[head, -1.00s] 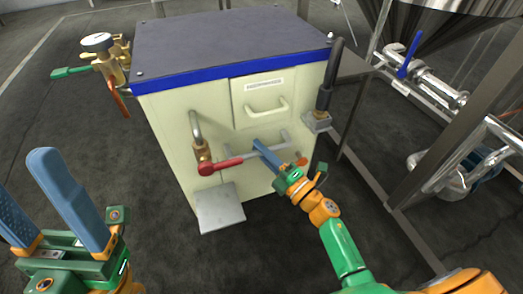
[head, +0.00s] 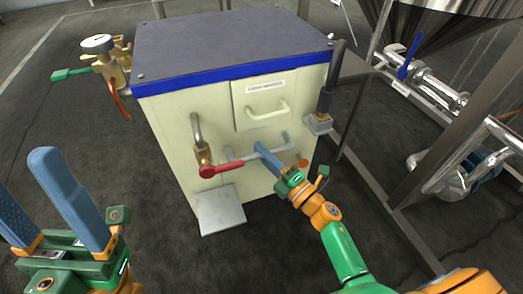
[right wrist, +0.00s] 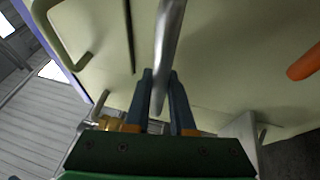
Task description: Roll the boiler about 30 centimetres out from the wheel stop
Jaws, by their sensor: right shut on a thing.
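The boiler (head: 175,125) is a cream cabinet with a dark top and a blue band, upright on the floor. A grey bar handle (head: 237,160) runs across its front, below a drawer. My right gripper (head: 270,160) is shut on this bar. In the right wrist view, the bar (right wrist: 167,50) runs down between the two fingers of my right gripper (right wrist: 160,80). My left gripper (head: 70,195) is open and empty at the lower left, apart from the boiler. I cannot make out the wheel stop or the boiler's wheels.
A red-handled valve (head: 220,168) and a grey plate (head: 221,212) stick out at the boiler's front. A brass valve with a gauge (head: 97,44) juts from its left side. A steel tank frame (head: 375,180) with pipes stands close on the right. The floor at left is free.

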